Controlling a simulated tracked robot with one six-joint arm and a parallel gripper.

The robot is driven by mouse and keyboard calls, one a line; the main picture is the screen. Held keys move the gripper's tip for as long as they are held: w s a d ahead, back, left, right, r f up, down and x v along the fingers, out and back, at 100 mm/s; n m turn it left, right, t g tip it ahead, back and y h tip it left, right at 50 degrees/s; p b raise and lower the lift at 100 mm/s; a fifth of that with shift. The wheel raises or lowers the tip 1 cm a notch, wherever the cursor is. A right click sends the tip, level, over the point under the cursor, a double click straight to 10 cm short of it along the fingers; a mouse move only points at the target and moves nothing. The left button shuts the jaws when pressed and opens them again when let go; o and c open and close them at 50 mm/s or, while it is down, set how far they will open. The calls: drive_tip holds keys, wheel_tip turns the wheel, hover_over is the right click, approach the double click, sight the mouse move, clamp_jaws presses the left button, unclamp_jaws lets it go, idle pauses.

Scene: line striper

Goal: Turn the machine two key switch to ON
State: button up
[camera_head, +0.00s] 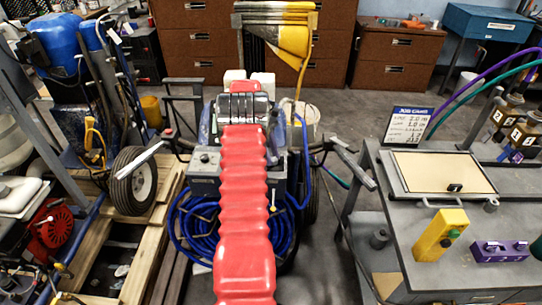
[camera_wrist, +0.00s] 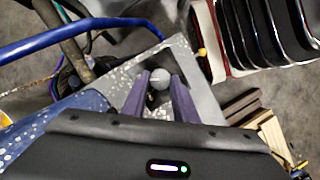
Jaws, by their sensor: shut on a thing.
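My gripper (camera_wrist: 160,88) shows in the wrist view with two purple fingers, one on each side of a small round grey switch knob (camera_wrist: 159,77). The fingers are shut on the knob, which has a pale line across its face. The knob sits on a speckled grey panel (camera_wrist: 125,70). I cannot read any ON or OFF marking. In the head view my red-sleeved arm reaches forward over a machine, and it hides the fingers and the gripped knob. A grey control box (camera_head: 205,165) with a small knob shows left of the arm.
A blue hose (camera_wrist: 60,40) crosses the wrist view's upper left. Coiled blue hose (camera_head: 190,225) hangs around the machine. A wheeled machine with a blue tank (camera_head: 62,38) stands on pallets at left. A grey bench (camera_head: 370,200) at right bears yellow (camera_head: 437,235) and purple (camera_head: 500,251) switch boxes.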

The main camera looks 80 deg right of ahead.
idle(0.4)
drive_tip(key=o, duration=1.1)
drive_tip(key=shift+c, duration=0.2)
drive_tip(key=shift+r, duration=0.1)
drive_tip(key=v, duration=1.3)
drive_tip(key=shift+r, duration=0.3)
drive_tip(key=shift+w+d+m, duration=0.1)
drive_tip(key=shift+d+m, duration=0.05)
drive_tip(key=shift+m, duration=0.15)
